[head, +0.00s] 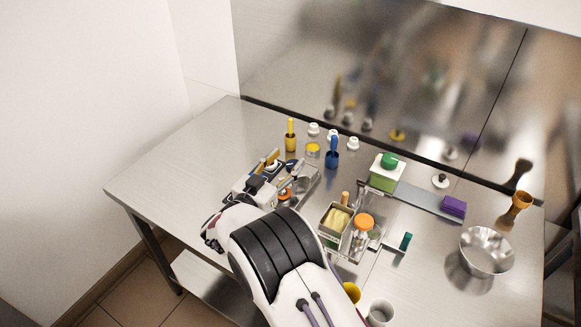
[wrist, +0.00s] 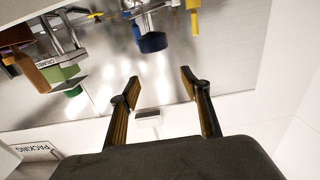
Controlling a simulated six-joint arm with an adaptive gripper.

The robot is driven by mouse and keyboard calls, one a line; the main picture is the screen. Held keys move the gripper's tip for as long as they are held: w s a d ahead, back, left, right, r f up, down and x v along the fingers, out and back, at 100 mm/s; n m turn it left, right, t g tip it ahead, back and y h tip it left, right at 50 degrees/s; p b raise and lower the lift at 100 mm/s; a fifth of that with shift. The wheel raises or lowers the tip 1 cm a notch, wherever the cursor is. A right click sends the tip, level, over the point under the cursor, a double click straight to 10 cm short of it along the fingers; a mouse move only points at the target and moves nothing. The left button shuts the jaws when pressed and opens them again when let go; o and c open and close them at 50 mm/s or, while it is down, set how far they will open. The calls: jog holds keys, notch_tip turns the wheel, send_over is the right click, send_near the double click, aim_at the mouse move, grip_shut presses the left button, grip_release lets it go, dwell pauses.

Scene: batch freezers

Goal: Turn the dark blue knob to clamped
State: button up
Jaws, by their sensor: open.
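A dark blue cylindrical piece (head: 332,159) with an upright blue handle stands toward the back middle of the steel table in the head view. A dark blue round piece (wrist: 152,42) shows at the top middle of the wrist view, beside a bright blue handle and metal parts. I cannot read a clamped mark or its turn position. My gripper (wrist: 161,85) is open, with nothing between its two fingers. In the wrist view the blue piece lies beyond the fingertips, apart from them. In the head view my arm partly hides the gripper.
A yellow holder (head: 290,142) stands left of the blue piece. A green-topped block (head: 384,175), purple block (head: 454,206), orange-lidded jar (head: 363,223) and steel bowl (head: 486,251) are to the right. A steel backsplash (head: 380,70) closes the rear. The table's left end is clear.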

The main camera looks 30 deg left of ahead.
aim_at(290, 168)
notch_tip(290, 168, down, 4)
jog(key=shift+f, duration=0.1)
jog(key=shift+w, duration=1.5)
jog(key=shift+c, duration=0.5)
jog(key=c, duration=1)
